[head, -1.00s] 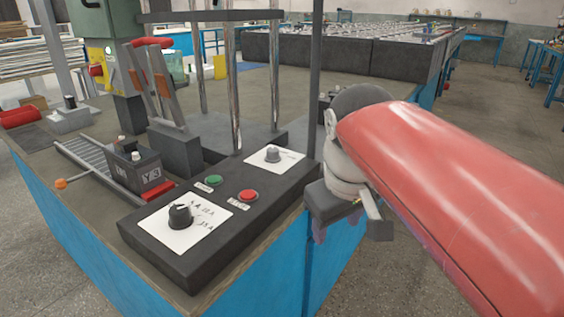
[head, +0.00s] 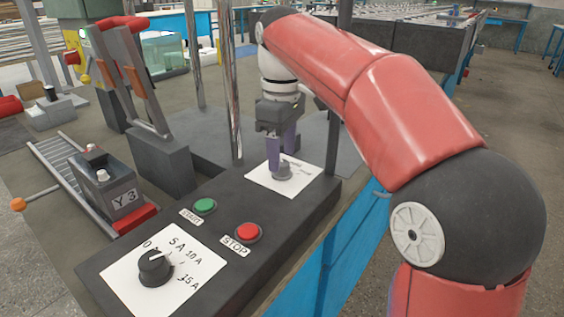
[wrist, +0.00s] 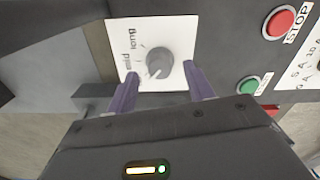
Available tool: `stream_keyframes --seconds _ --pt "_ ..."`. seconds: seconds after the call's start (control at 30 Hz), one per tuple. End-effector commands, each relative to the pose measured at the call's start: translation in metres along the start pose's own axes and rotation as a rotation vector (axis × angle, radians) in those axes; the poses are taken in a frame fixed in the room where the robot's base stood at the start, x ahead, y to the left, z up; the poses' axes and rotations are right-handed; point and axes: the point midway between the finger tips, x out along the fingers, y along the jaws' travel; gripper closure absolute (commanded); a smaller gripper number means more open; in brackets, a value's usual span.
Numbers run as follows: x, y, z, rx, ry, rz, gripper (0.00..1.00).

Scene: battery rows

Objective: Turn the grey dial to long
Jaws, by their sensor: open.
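The grey dial (head: 283,172) sits on a white label plate (head: 262,180) at the far end of the dark control box. In the wrist view the dial (wrist: 159,62) shows with the words "long" and "mid" to its left; its pointer aims down and slightly left, just below "mid". Any other word on the plate is hidden. My gripper (head: 281,152) is directly above the dial, pointing down. In the wrist view its purple fingers (wrist: 160,88) are spread apart, one on each side of the dial, with gaps between them and it.
A black knob (head: 155,268) with ampere marks, a green START button (head: 205,206) and a red STOP button (head: 247,232) share the box. A battery marked "Y 3" (head: 113,190) stands at left. A metal post (head: 229,80) rises close to my gripper.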

Motion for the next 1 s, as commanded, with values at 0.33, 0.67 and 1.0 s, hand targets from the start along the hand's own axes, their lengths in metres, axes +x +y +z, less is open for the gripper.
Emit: stream_keyframes --seconds 0.33,0.67,1.0 --pt "0.020 0.000 0.000 0.001 0.001 0.001 0.48" --pt "0.020 0.000 0.000 0.001 0.001 0.001 0.73" --pt "0.019 0.000 0.000 0.010 0.001 0.001 0.93"
